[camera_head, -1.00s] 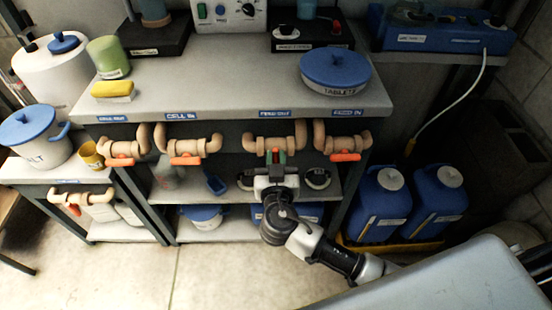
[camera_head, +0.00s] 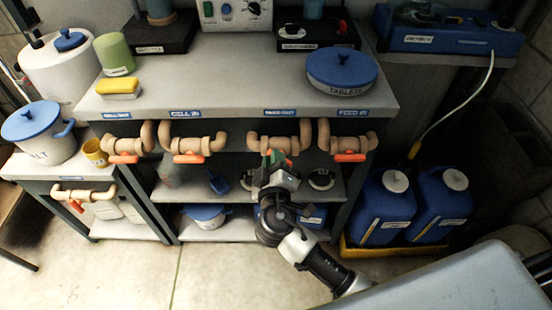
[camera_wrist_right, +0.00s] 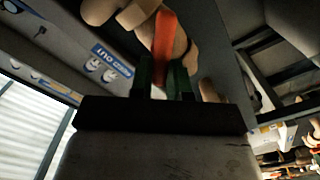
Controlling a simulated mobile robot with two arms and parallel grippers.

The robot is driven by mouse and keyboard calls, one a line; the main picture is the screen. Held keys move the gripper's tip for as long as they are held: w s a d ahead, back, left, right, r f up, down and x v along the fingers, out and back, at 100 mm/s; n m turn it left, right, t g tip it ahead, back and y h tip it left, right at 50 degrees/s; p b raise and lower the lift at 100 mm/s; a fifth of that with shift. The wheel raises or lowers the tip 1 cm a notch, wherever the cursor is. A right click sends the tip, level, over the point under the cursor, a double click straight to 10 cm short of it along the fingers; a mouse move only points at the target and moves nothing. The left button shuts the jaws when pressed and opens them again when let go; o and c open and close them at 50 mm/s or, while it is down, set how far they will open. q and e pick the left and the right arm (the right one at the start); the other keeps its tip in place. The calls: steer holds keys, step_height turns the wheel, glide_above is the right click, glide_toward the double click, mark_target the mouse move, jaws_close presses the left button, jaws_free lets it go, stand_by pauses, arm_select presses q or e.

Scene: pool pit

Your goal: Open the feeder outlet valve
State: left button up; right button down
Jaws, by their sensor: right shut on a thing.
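The feeder outlet valve is the third tan pipe valve (camera_head: 293,143) from the left under the counter's front edge in the head view. Its label is partly legible in the wrist view and ends in "OUT". My right gripper (camera_head: 275,159) is at this valve, with its green fingers around the orange handle. In the wrist view the orange handle (camera_wrist_right: 164,38) stands between the two fingers of the right gripper (camera_wrist_right: 166,78), which is shut on it. The fingers and wrist hide part of the handle. My left gripper is not in view.
Similar valves with orange handles (camera_head: 190,159) (camera_head: 349,157) sit on either side. A blue-lidded tablet pot (camera_head: 341,85) stands on the counter above. Two blue canisters (camera_head: 382,207) stand on the right in a yellow tray (camera_head: 352,248). Open floor (camera_head: 215,275) lies at front left.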

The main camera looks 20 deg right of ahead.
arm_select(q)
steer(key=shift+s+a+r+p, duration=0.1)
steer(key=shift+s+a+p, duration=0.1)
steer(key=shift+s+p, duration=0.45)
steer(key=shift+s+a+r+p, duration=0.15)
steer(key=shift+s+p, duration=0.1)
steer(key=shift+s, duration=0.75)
arm_select(e)
steer(key=shift+a+f+n, duration=0.1)
steer(key=shift+f+n, duration=0.1)
steer(key=shift+n, duration=1.2)
steer(key=shift+a+f+n, duration=0.1)
steer(key=shift+f+n, duration=0.15)
steer(key=shift+n, duration=1.15)
steer(key=shift+a+f+n, duration=0.1)
steer(key=shift+f+n, duration=0.1)
steer(key=shift+n, duration=1.2)
steer(key=c, duration=1.1)
jaws_free()
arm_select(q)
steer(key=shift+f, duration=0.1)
